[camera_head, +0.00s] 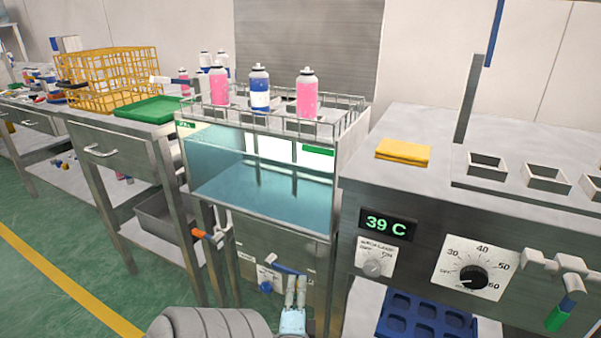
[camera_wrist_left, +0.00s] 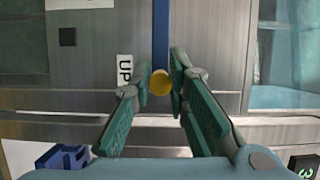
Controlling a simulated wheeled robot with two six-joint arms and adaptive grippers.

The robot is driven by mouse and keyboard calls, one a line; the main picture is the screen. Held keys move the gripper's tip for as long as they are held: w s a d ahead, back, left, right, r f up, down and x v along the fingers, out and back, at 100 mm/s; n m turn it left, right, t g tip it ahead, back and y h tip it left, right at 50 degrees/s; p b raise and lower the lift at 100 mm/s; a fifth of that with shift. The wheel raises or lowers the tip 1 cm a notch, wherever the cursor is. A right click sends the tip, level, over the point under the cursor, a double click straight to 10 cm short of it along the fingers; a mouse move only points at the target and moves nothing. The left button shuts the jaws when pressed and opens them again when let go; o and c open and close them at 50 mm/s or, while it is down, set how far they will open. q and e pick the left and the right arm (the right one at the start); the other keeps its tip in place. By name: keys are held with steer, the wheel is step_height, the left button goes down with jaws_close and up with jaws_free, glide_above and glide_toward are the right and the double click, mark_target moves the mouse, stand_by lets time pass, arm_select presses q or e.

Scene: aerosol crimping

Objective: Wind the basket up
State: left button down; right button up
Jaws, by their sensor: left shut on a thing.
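A blue crank bar (camera_head: 287,268) sits low on the front of the glass-fronted water tank (camera_head: 255,258). In the left wrist view the bar (camera_wrist_left: 161,30) ends in a round yellow knob (camera_wrist_left: 161,83), beside an UP label (camera_wrist_left: 124,70). My left gripper (camera_head: 295,284) is at the crank; in the wrist view its fingers (camera_wrist_left: 161,74) are on either side of the knob and shut on the crank handle. A wire rack (camera_head: 345,125) on top of the tank surrounds several spray cans, including a blue and white one (camera_head: 260,92). My right gripper is out of view.
A yellow wire basket (camera_head: 105,85) and green tray (camera_head: 153,109) stand on the left bench. An orange-handled valve (camera_head: 198,234) juts out left of the crank. A heated bench with a 39 C display (camera_head: 388,224) stands close on the right.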

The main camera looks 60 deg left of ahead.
arm_select(q)
steer(key=shift+s+f, duration=0.1)
steer(key=shift+f, duration=0.2)
steer(key=c, duration=1.6)
jaws_free()
steer(key=shift+r, duration=0.1)
steer(key=shift+o, duration=0.2)
steer(key=v, duration=0.7)
steer(key=shift+d, duration=0.3)
